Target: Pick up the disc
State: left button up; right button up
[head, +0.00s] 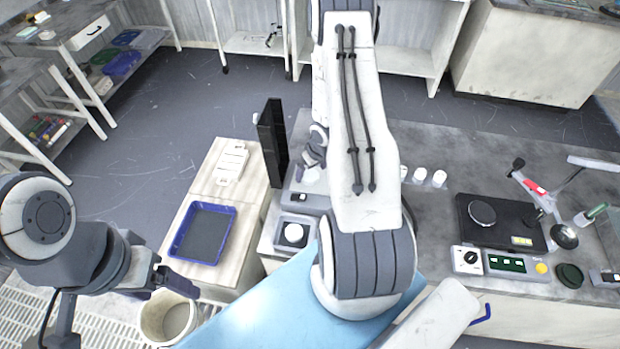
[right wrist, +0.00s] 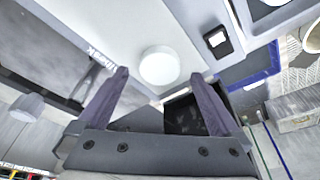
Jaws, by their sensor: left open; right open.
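A white round disc (right wrist: 159,65) lies on a pale surface in the right wrist view, just beyond my right gripper's tips. My right gripper (right wrist: 165,85) is open, with its two dark fingers apart and nothing between them. In the head view this gripper (head: 316,150) is partly hidden behind my right arm, above a pale machine with a white disc (head: 311,174) on it. My left gripper (head: 176,282) is open and empty at the lower left, above a bin.
A dark upright panel (head: 272,142) stands left of the machine. A blue tray (head: 181,247) sits on the side bench. Another white disc (head: 294,233) lies on a small square device. White cylinders (head: 420,175) and a black device (head: 500,225) stand on the right bench.

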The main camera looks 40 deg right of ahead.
aim_at(310, 177)
jog(key=shift+x, duration=1.2)
jog(key=c, duration=1.5)
jog(key=shift+r, duration=0.1)
